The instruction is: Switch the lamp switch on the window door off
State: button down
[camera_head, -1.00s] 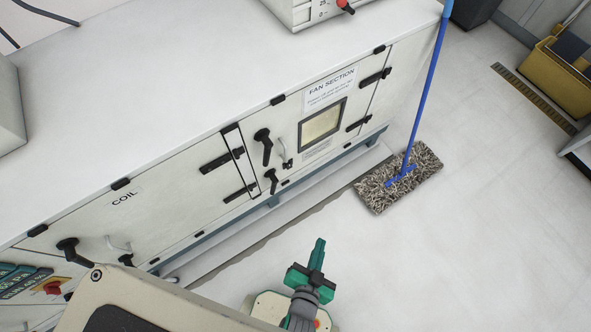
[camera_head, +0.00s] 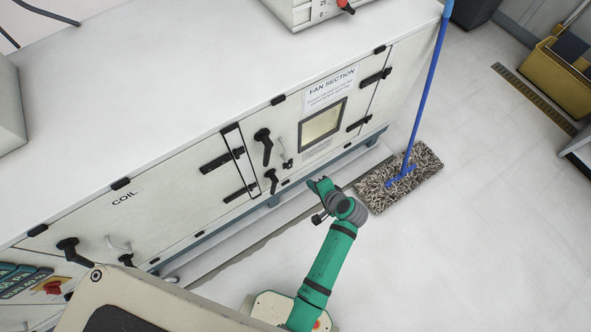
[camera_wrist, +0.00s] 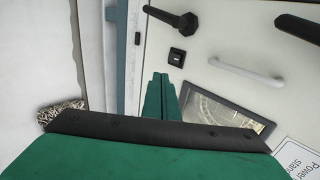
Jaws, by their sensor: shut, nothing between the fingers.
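The window door (camera_head: 298,142) is the white "FAN SECTION" panel with a small window (camera_head: 322,124); the window also shows in the wrist view (camera_wrist: 222,115). The lamp switch (camera_wrist: 177,56) is a small black square on this door, between a black latch handle (camera_wrist: 172,17) and the white pull handle (camera_wrist: 246,72). In the head view the switch (camera_head: 288,163) is tiny, and its setting cannot be read. My gripper (camera_head: 313,182) is in front of the door's lower part. In the wrist view its green fingers (camera_wrist: 161,76) are together and empty, just below the switch; contact is not visible.
A mop (camera_head: 400,178) with a blue pole stands right of my gripper, close to the cabinet. Black latch handles (camera_head: 264,143) stick out from the door. Clear floor lies right of my arm.

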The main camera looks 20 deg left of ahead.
aim_at(289, 166)
jog(key=shift+w+r, duration=0.1)
jog(key=shift+a, duration=0.1)
jog(key=a+r+x, duration=0.1)
jog(key=x, duration=1.2)
jog(key=shift+w+a, duration=0.2)
jog(key=shift+w, duration=0.25)
jog(key=shift+r, duration=0.1)
jog(key=shift+a, duration=0.1)
